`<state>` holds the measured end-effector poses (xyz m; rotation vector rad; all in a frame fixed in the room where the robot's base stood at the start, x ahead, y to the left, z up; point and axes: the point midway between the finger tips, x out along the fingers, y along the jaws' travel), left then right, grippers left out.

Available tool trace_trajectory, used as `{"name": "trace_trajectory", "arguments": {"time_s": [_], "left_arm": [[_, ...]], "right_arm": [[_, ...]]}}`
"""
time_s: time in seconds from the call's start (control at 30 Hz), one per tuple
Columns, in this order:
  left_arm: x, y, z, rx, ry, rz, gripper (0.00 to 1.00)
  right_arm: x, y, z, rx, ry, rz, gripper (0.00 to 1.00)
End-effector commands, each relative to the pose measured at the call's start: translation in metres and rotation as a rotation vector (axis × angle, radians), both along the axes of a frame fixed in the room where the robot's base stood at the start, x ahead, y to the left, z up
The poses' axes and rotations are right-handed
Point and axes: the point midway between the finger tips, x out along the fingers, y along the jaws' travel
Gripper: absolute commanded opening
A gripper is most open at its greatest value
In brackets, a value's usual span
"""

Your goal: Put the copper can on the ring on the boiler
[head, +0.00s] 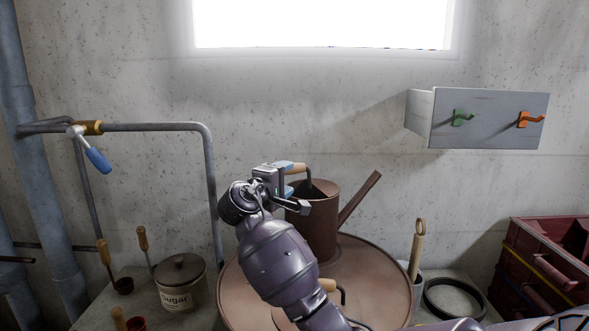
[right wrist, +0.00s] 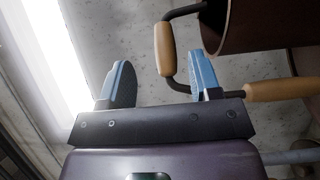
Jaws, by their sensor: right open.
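The copper can (head: 322,228), a brown can with a long spout rising to the right, stands over the far part of the round brown boiler top (head: 385,275); its base is partly hidden by my arm. My right gripper (head: 295,188) is open at the can's upper left. In the right wrist view, the can's wooden handle grip (right wrist: 165,48) shows between the tips of the open blue fingers (right wrist: 158,72), apart from both. Part of the can (right wrist: 265,22) shows at the upper right. I cannot make out a ring on the boiler. My left gripper is not in view.
A second wooden grip (head: 327,285) shows beside my right arm. A sugar pot (head: 181,285) stands left of the boiler. A grey pipe (head: 155,127) and a wall drawer (head: 487,120) flank the space.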

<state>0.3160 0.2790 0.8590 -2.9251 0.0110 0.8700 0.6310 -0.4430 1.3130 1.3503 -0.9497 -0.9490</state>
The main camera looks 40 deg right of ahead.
Motion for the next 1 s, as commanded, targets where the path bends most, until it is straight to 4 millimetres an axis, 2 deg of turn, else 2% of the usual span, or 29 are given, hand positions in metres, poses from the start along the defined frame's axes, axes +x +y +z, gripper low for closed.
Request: {"name": "trace_trajectory", "arguments": {"time_s": [0.1, 0.3, 1.0], "left_arm": [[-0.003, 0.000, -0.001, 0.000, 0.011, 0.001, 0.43], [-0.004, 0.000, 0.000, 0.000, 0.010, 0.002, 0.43], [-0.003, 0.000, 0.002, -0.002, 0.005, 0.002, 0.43]], "right_arm": [[-0.005, 0.016, 0.000, 0.001, -0.001, 0.002, 0.58], [-0.010, 0.028, 0.000, 0.001, -0.001, 0.000, 0.58], [-0.011, 0.029, 0.000, 0.000, -0.001, 0.000, 0.58]]}}
